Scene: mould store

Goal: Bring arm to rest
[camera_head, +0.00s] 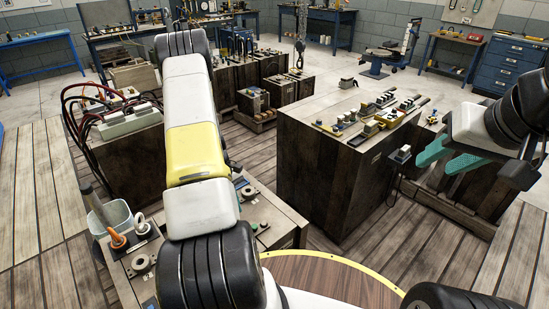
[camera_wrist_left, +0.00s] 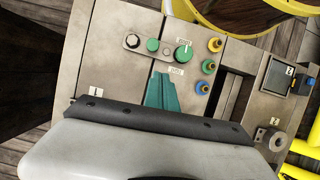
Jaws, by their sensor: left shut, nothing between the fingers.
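My left arm (camera_head: 195,140), white with a yellow band, reaches forward through the middle of the head view. Its gripper is hidden there behind the arm. In the left wrist view my left gripper (camera_wrist_left: 162,80) shows its teal fingers shut together with nothing between them. They appear over a grey control panel (camera_wrist_left: 115,75); I cannot tell how far above it. My right gripper (camera_head: 433,165) is at the right of the head view. Its teal fingers are apart and empty, in front of the right end of a dark wooden block with a grey top (camera_head: 310,115).
The panel carries green knobs (camera_wrist_left: 183,53), coloured sockets (camera_wrist_left: 209,67) and a small screen (camera_wrist_left: 278,77). A bucket (camera_head: 112,218) and an orange-handled tool (camera_head: 117,240) stand at the left. Small parts (camera_head: 372,128) lie on the block. Plank floor (camera_head: 385,245) is clear at lower right.

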